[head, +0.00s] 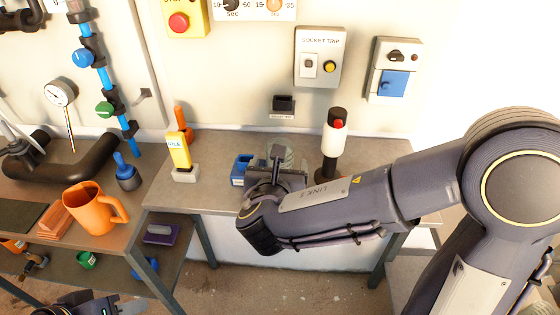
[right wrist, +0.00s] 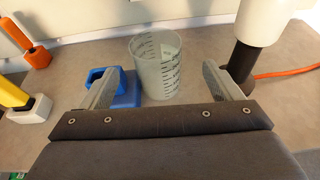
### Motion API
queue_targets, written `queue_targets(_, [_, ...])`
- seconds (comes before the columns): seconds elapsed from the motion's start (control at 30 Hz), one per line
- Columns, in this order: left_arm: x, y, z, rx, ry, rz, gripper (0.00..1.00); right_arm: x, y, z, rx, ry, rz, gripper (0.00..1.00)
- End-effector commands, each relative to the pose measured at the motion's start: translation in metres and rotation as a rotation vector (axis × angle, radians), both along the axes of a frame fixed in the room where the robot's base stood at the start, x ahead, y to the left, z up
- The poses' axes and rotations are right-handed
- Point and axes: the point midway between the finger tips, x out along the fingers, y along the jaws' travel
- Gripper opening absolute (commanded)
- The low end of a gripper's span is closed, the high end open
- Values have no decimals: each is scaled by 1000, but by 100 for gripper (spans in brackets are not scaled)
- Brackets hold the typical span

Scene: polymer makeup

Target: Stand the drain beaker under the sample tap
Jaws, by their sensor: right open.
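The clear graduated beaker (right wrist: 157,68) stands upright on the grey bench in the right wrist view, between and just beyond the spread fingers of my right gripper (right wrist: 162,86). No finger clearly touches it. In the head view the beaker (head: 288,156) is partly hidden behind my right gripper (head: 277,168). My left gripper (head: 125,307) shows only in part at the bottom left edge, away from the beaker; its jaw opening is unclear. A blue pipe with a blue and a green valve knob (head: 104,109) runs down the left wall. I cannot tell which fitting is the sample tap.
A blue holder (head: 240,168) sits close left of the beaker. A black and white cylinder with a red button (head: 333,140) stands close right. A yellow tool (head: 180,152) is further left. An orange jug (head: 92,208) stands on the left bench. Free bench lies between yellow tool and blue holder.

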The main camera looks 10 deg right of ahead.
Motion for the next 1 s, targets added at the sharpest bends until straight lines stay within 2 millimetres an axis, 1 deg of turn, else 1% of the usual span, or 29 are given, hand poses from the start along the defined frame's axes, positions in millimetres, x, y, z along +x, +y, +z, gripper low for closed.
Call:
queue_targets(0.07, [0, 0, -1, 0, 0, 0, 36, 2, 6, -1, -20, -6, 21, 85])
queue_targets(0.17, [0, 0, 0, 0, 0, 0, 36, 8, 6, -1, -28, -9, 29, 85])
queue_targets(0.43, [0, 0, 4, 0, 0, 0, 36, 36, -4, -8, -28, -6, 25, 85])
queue_targets(0.6, [0, 0, 9, 0, 0, 0, 36, 60, -14, -12, -27, -6, 24, 85])
queue_targets(0.7, [0, 0, 10, 0, 0, 0, 36, 70, -16, -16, -26, -7, 26, 85])
queue_targets(0.8, [0, 0, 10, 0, 0, 0, 36, 74, -18, -17, -26, -8, 27, 85])
queue_targets(1.0, [0, 0, 10, 0, 0, 0, 36, 74, -18, -17, -26, -9, 27, 85])
